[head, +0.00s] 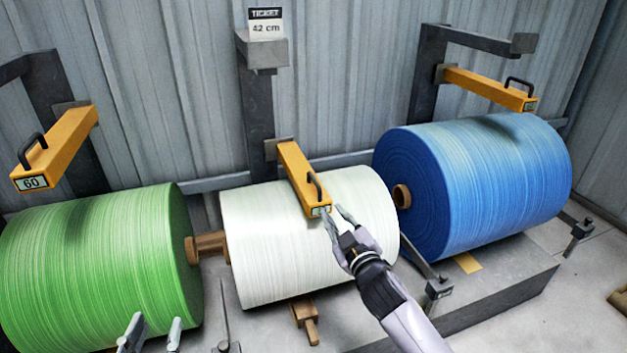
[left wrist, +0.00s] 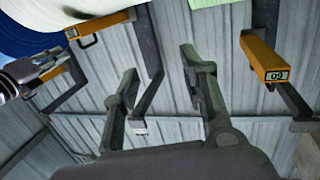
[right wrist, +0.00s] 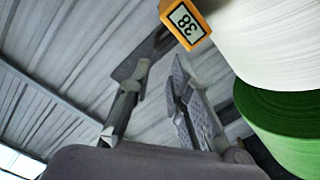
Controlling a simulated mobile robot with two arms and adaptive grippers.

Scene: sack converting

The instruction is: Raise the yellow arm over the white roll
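The yellow arm (head: 300,172) with a black handle (head: 315,187) slopes down over the white roll (head: 300,245). I cannot tell whether it touches the roll. My right gripper (head: 337,218) is at that end, just right of the label and below the handle. Its fingers stand apart with nothing visible between them. The white roll also shows in the right wrist view (right wrist: 270,40). My left gripper (head: 151,332) is open and empty, low in front of the green roll (head: 95,265).
A yellow arm marked 60 (head: 58,150) is above the green roll. Another yellow arm (head: 490,88) is above the blue roll (head: 490,180). Corrugated wall closes the back.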

